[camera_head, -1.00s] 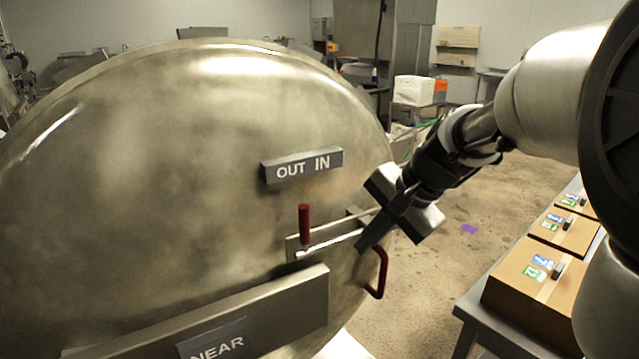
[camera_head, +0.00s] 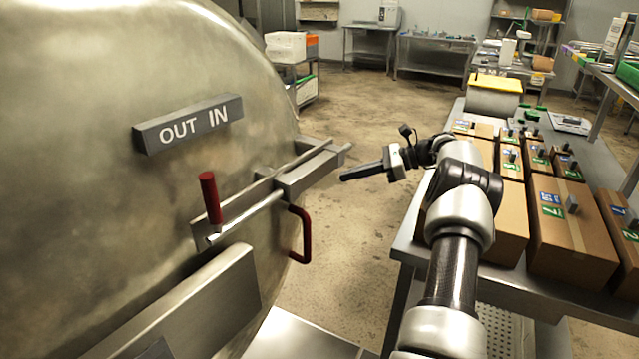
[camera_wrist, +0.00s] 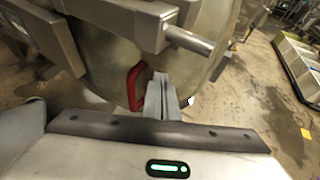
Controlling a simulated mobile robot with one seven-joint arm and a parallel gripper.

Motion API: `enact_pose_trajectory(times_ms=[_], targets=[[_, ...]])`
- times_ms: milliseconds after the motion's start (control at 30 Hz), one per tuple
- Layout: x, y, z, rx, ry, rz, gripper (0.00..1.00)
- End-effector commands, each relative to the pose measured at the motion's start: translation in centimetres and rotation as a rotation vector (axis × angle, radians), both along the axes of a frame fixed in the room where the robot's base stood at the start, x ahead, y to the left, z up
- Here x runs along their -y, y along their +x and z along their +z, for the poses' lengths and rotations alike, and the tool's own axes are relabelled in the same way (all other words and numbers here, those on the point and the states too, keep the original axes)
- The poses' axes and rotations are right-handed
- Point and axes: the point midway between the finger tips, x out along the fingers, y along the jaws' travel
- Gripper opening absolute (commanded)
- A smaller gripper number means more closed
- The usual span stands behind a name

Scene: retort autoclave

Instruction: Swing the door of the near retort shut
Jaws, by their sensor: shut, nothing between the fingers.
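The near retort's door (camera_head: 100,70) is a large round metal dome filling the left of the head view. It carries an "OUT IN" plate (camera_head: 188,124), a sliding bolt with a red knob (camera_head: 210,197), a bolt housing (camera_head: 308,172) at its right edge and a red loop handle (camera_head: 303,235). My gripper (camera_head: 345,176) is right of the bolt's end, apart from it, with its fingers together and empty. In the wrist view the fingers (camera_wrist: 161,97) appear beside the red handle (camera_wrist: 134,86), below the bolt rod (camera_wrist: 190,41). Whether the door is fully seated cannot be told.
A metal table (camera_head: 405,245) with several cardboard boxes (camera_head: 570,235) stands on the right, close to my arm. Open floor (camera_head: 350,240) lies between door and table. A white box on a cart (camera_head: 286,47) and workbenches (camera_head: 435,45) stand at the back.

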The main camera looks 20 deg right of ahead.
Motion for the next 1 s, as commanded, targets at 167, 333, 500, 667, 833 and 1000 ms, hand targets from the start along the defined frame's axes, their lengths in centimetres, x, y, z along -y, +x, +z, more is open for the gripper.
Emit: enact_pose_trajectory(times_ms=[167, 333, 500, 667, 833, 1000], targets=[[-2.4, 1.4, -1.1, -0.001, 0.000, 0.004, 0.00], [-5.3, 3.2, -2.6, -0.001, -0.001, 0.005, 0.00], [-8.0, 4.9, -3.9, 0.000, -0.003, 0.004, 0.00], [-9.8, 6.1, -4.0, 0.001, -0.004, 0.003, 0.00], [-10.7, 6.7, -4.0, 0.000, -0.004, 0.002, 0.00], [-10.8, 6.8, -4.0, 0.001, -0.004, 0.001, 0.00]])
